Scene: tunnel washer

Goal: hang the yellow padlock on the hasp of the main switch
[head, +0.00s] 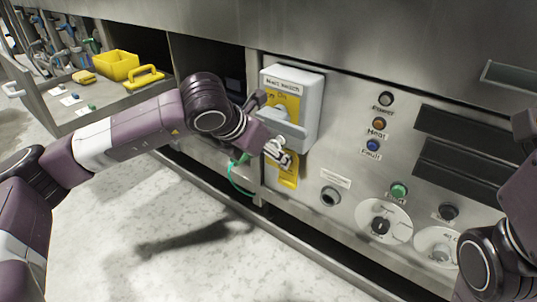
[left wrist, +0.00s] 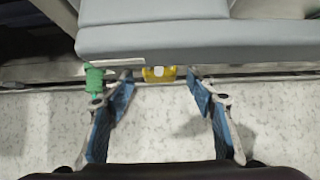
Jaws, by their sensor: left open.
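The main switch (head: 309,85) is a pale grey box with a yellow plate and a grey handle (head: 284,124) on the steel panel. My left gripper (head: 279,154) is at the box's lower edge, below the handle. The left wrist view shows its blue-padded fingers (left wrist: 160,88) open and apart. A small yellow piece (left wrist: 159,73) with a pale middle shows beyond the gap between the fingertips, under the grey box. I cannot tell whether it is the padlock. Yellow also shows below the gripper (head: 289,180) in the head view. The hasp is not clearly visible. My right gripper is out of view.
A green item (left wrist: 94,79) sits beside the left finger in the left wrist view; a green cord (head: 237,183) hangs below my arm. Lamps and knobs (head: 381,226) are on the panel to the right. A yellow bin (head: 115,65) stands on the left shelf. The floor in front is clear.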

